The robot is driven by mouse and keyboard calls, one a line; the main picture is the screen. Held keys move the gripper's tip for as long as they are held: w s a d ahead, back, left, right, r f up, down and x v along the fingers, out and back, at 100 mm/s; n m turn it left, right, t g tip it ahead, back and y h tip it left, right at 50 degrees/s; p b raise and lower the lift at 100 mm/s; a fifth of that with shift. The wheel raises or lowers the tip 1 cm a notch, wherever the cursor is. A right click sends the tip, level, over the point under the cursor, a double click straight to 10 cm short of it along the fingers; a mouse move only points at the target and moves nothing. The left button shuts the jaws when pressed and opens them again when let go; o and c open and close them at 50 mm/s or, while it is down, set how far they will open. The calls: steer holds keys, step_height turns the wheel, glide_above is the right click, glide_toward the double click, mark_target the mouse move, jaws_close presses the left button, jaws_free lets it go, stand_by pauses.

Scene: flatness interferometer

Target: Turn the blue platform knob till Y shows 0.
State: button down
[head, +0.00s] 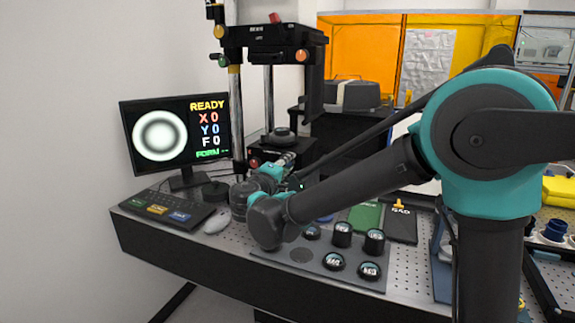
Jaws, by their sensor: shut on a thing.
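The monitor (165,138) at the left reads READY, X 0, Y 0 and F 0, with a FORM line below. It shows round, concentric rings. My gripper (288,160) is at the front right of the interferometer's black platform (283,143), under the column. It is shut at the place of the blue platform knob, which the gripper and arm hide from this view. A red knob (254,163) shows on the platform's left side, apart from my gripper. My forearm reaches in from the right, over the bench.
A grey tray (318,262) with several black round pieces lies below my arm. Green and black cases (400,225) lie behind it. The perforated bench (407,278) is bare at front right.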

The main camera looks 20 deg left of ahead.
stand_by(0.3)
steer(key=c, duration=1.2)
jaws_free()
steer(key=shift+s, duration=0.1)
steer(key=s, duration=1.1)
steer(key=shift+s+a, duration=0.4)
steer(key=shift+a, duration=0.05)
